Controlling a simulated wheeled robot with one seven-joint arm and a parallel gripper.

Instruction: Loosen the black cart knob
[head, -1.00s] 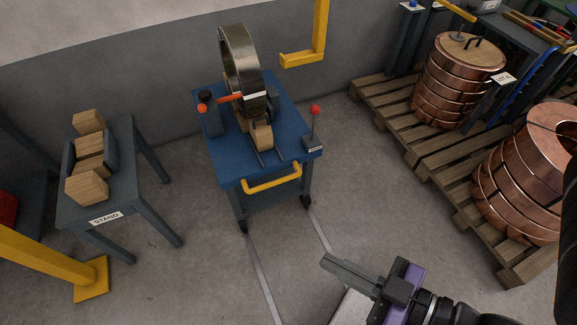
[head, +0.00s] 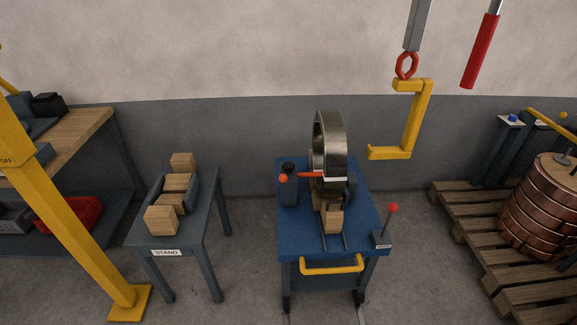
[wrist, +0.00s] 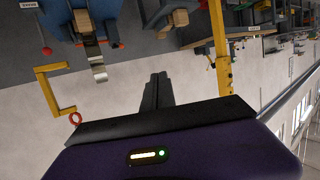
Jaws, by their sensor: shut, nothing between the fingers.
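The blue cart (head: 262,228) stands in the middle of the head view with a steel ring coil (head: 331,140) upright on it. The black knob (head: 288,167) tops a dark post at the cart's left side, beside an orange arm (head: 310,175) with a round orange end that reaches to the coil. My gripper (wrist: 158,78) shows only in the wrist view; its fingers are together and empty, apart from the cart. The cart (wrist: 105,8) is at the top of that view, where I cannot pick out the knob.
A yellow hook (head: 415,125) hangs right of the coil, over the cart's right side. The stand (head: 205,225) with wood blocks is to the left, behind a yellow post (head: 70,230). Pallets (head: 480,250) with copper coils stand at right. A red-handled lever (head: 482,50) hangs above.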

